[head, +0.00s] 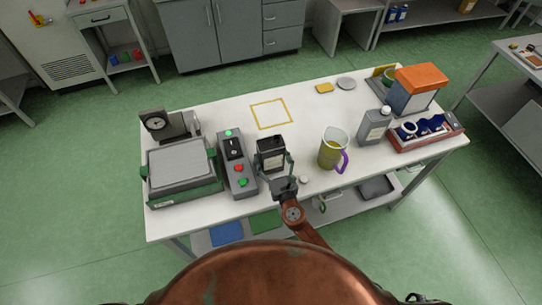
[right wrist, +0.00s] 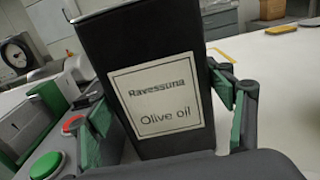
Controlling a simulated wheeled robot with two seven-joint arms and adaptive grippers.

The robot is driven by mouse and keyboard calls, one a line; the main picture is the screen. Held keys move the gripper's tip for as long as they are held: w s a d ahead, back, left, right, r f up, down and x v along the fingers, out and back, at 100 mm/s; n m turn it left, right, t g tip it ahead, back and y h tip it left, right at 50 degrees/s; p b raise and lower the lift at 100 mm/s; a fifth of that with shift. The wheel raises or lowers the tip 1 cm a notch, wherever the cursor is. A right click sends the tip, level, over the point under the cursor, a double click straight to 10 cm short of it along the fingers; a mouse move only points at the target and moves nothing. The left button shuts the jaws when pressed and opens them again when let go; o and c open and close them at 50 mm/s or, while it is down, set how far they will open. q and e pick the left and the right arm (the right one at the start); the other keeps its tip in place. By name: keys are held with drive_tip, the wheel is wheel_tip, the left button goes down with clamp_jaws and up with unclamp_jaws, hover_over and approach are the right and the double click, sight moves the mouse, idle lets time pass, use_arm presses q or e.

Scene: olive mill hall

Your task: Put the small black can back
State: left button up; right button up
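The small black can (head: 271,154) has a white label. In the right wrist view the can (right wrist: 155,90) fills the middle, slightly tilted in the picture, and its label reads "Ravessuna Olive oil". My right gripper (head: 275,172) has one finger on each side of the can, with green pads against its sides; it also shows in the right wrist view (right wrist: 165,115). The can's bottom is hidden, so I cannot tell whether it touches the table. A yellow square outline (head: 271,114) lies empty on the white table, behind the can. My left gripper is not in view.
A grey control box (head: 237,165) with buttons stands close left of the can, beside a scale (head: 183,164) and a dial gauge (head: 157,124). A jug (head: 333,149) with a purple handle stands right. A grey bottle (head: 375,126) and orange-topped box (head: 418,88) are farther right.

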drive_tip(key=shift+o, duration=1.3)
drive_tip(key=shift+r, duration=0.2)
drive_tip(key=v, duration=1.2)
